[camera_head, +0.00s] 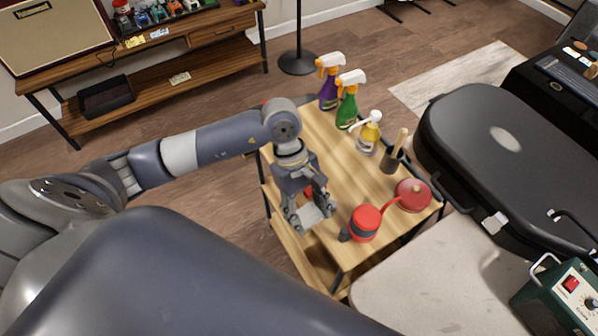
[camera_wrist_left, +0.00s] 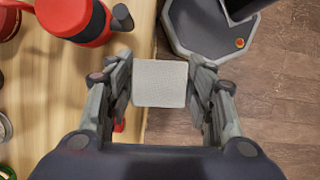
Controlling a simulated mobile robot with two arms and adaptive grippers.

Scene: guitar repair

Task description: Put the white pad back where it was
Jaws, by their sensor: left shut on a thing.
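The white pad (camera_wrist_left: 160,83) is a small, flat, pale square. In the left wrist view it sits between the two fingers of my left gripper (camera_wrist_left: 162,88), which is shut on it by its sides. In the head view the pad (camera_head: 309,216) shows at the fingertips of my left gripper (camera_head: 309,212), over the near left edge of the small wooden table (camera_head: 335,178). In the wrist view the pad overlaps the line between tabletop and floor. Its height above the table is hard to tell. My right gripper is not in view.
A red and black power tool (camera_head: 365,222) stands close to the right of my left gripper. A red round container (camera_head: 412,194), a brush holder (camera_head: 391,160), a yellow bottle (camera_head: 369,134) and green (camera_head: 347,105) and purple (camera_head: 328,88) spray bottles line the table's right and far sides.

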